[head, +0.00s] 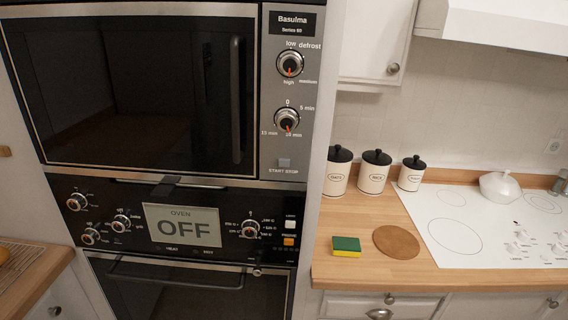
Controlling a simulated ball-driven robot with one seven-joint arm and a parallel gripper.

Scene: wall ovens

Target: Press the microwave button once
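The microwave (130,90) is built into the wall at the upper left, with a dark glass door that is shut and a vertical dark handle. Its silver control panel (288,75) is on the right side of the door. The small grey square button (284,162) sits low on that panel, above the label "START STOP". Two round knobs with red pointers, the upper knob (290,64) and the lower knob (287,119), are above it. Nothing covers the button. I cannot make out my gripper in this view.
Below is the oven with an "OFF" display (183,227), several knobs and a handle (180,277). To the right, a wooden counter (350,287) holds canisters (374,172), a green-yellow sponge (346,246), a round brown board (397,241) and a white cooktop (480,225). A wooden counter (40,280) is lower left.

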